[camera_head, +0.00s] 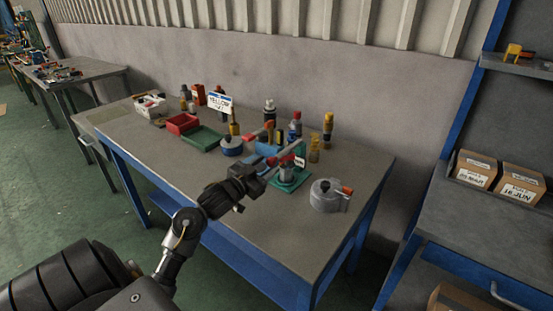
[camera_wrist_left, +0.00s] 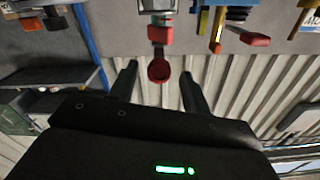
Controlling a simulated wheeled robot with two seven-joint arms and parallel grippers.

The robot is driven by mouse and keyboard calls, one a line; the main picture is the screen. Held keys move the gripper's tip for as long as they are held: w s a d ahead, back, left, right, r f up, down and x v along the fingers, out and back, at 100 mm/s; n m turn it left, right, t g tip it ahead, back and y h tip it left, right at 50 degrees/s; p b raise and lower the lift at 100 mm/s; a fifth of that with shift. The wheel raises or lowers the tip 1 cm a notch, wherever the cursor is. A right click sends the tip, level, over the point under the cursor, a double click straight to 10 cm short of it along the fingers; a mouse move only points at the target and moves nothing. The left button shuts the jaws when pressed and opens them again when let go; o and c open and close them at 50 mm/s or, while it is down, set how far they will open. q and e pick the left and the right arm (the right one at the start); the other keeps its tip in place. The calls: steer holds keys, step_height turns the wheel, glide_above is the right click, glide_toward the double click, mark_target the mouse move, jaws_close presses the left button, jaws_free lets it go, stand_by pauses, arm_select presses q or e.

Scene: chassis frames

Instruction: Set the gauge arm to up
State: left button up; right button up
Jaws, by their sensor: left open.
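A grey device on a green base (camera_head: 290,181), with a small white label, stands on the workbench; I cannot read the label to tell whether it is the gauge. My left gripper (camera_head: 266,168) reaches in from the left, right beside this device. In the left wrist view a red-ended arm (camera_wrist_left: 159,68) hangs from a grey body (camera_wrist_left: 157,8), and its red end shows between the two open fingers of my left gripper (camera_wrist_left: 158,88). I cannot tell whether the fingers touch it. My right gripper is out of view.
A silver round device (camera_head: 328,195) with a red-tipped lever stands to the right. A blue round device (camera_head: 232,146), a red bin (camera_head: 182,124), a green tray (camera_head: 201,138) and several bottles stand left and behind. The bench front (camera_head: 165,160) is clear.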

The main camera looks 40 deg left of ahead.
mark_target(286, 151)
arm_select(q)
steer(key=w, duration=0.5)
steer(key=shift+w, duration=0.1)
jaws_close()
